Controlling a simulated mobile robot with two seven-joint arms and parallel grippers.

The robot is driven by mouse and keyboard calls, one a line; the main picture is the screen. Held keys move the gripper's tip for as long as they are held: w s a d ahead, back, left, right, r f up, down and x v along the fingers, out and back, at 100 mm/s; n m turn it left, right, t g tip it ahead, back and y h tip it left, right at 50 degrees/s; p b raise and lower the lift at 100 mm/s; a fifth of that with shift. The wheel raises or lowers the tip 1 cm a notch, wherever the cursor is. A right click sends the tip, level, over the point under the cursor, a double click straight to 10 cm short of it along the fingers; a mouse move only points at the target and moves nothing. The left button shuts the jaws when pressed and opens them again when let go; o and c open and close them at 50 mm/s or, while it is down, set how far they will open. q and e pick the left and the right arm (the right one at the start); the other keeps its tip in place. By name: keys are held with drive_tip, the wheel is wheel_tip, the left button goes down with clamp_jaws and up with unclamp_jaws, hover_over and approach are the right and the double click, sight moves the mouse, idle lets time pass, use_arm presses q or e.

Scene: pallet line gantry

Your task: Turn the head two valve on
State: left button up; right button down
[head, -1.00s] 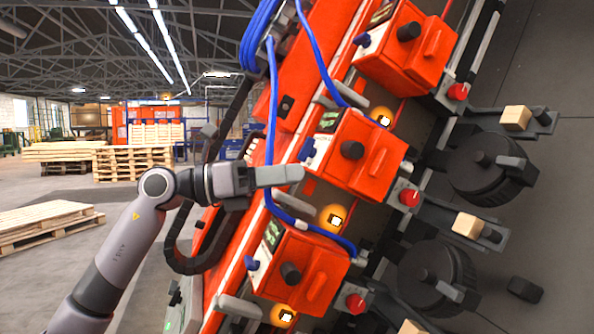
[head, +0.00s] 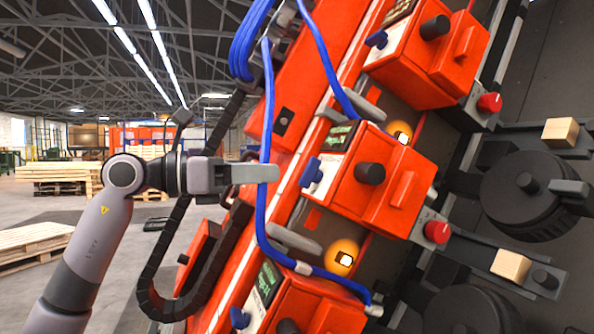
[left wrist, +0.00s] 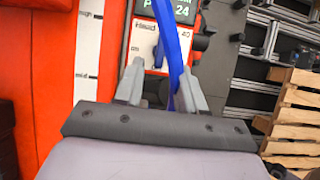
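Blue valve levers sit on the left faces of the red head boxes. One lever (head: 312,172) is on the middle red box (head: 385,190), beside a dark display with green text. Others are on the upper box (head: 377,39) and lower box (head: 239,317). I cannot read which is head two. My left gripper (head: 265,173) is just left of the middle lever and level with it, apart from it. In the left wrist view my gripper fingers (left wrist: 160,88) are spread and empty, with a blue lever (left wrist: 158,52) ahead between them. My right gripper is not in view.
A blue hose (head: 264,110) runs down behind my left fingers; in the left wrist view it hangs (left wrist: 178,50) near the right finger. Red knobs (head: 437,232), black reels (head: 525,190) and glowing lamps (head: 344,258) lie to the right. Pallets (head: 65,177) stand far left.

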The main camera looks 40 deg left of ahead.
sight(304, 171)
use_arm(q)
drive_tip(key=p+x, duration=0.1)
drive_tip(key=x, duration=0.1)
drive_tip(key=p+x, duration=0.1)
drive_tip(key=x, duration=0.2)
drive_tip(key=shift+r+p, duration=0.2)
drive_tip(key=shift+p, duration=0.15)
drive_tip(key=shift+w+d+f+p, duration=0.1)
drive_tip(key=shift+w+d+p, duration=0.3)
drive_tip(key=shift+w, duration=0.25)
drive_tip(key=shift+w+f, duration=0.1)
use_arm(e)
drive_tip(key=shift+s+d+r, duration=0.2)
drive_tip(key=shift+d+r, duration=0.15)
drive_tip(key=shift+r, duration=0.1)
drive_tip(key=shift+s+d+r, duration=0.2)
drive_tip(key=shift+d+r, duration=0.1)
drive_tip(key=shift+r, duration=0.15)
use_arm(q)
clamp_jaws()
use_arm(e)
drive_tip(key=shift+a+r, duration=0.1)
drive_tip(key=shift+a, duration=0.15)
